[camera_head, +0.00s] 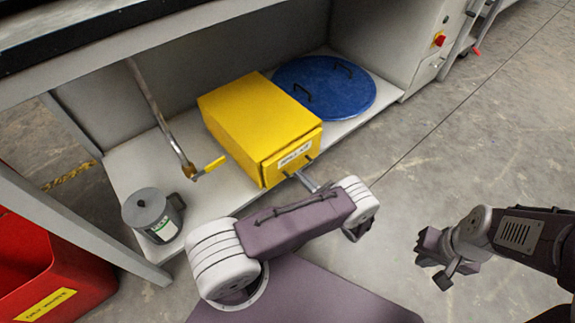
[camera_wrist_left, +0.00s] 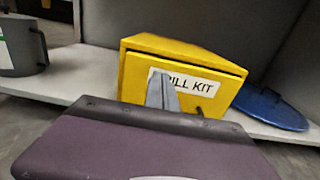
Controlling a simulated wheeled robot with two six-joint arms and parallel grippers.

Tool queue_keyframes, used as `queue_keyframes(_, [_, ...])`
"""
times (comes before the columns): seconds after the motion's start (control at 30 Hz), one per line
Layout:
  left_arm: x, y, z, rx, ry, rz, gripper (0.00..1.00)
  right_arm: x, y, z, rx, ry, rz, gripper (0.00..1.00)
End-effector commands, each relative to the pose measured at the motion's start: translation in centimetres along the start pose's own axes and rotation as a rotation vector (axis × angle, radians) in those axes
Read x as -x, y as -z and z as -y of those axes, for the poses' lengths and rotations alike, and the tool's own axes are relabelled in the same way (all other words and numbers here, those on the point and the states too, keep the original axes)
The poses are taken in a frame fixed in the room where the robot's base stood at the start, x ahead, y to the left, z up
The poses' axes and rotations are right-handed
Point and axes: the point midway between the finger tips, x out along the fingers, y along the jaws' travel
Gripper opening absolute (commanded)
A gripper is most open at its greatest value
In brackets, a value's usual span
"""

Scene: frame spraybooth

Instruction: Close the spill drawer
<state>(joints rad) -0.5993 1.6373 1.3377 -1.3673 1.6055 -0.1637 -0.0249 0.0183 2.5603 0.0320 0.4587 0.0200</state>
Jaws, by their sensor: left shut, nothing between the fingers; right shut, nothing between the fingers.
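The yellow spill kit box (camera_head: 250,108) stands on the low shelf. Its drawer front (camera_head: 290,158) carries a white label and faces my left arm. A thin dark seam shows between the front and the box body; any gap looks very small. In the left wrist view the drawer front (camera_wrist_left: 215,92) fills the middle, and dark handle parts show below the label. My left gripper (camera_head: 301,177) is shut and empty, its fingertips close at the drawer front; I cannot tell whether they touch. The fingers (camera_wrist_left: 162,93) cover part of the label. My right gripper (camera_head: 435,258) is shut and empty above the floor.
A blue round lid (camera_head: 335,92) with handles lies right of the box. A grey can (camera_head: 152,214) stands at the shelf's left end, near a pipe with a yellow lever (camera_head: 212,166). A red bin (camera_head: 65,270) is lower left. The floor at right is clear.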

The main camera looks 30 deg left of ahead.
Motion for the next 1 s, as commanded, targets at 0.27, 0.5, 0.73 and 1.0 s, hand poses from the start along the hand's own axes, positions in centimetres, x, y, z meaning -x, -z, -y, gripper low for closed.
queue_keyframes(0.27, [-5.6,0.5,-0.1,0.001,-0.004,-0.001,0.0,-2.8,-0.3,-0.1,-0.001,0.0,0.0,0.0])
queue_keyframes(0.5, [-7.6,0.2,0.0,0.001,0.0,-0.002,0.0,-3.6,-0.4,-0.1,-0.001,0.0,0.001,0.0])
queue_keyframes(0.73, [-7.7,0.0,0.0,0.001,0.0,-0.001,0.0,-3.5,-0.4,-0.1,-0.001,0.0,0.0,0.0])
queue_keyframes(1.0, [-8.5,-0.1,-0.1,0.0,-0.002,-0.001,0.0,-3.1,-0.3,-0.1,-0.001,0.0,0.0,0.0])
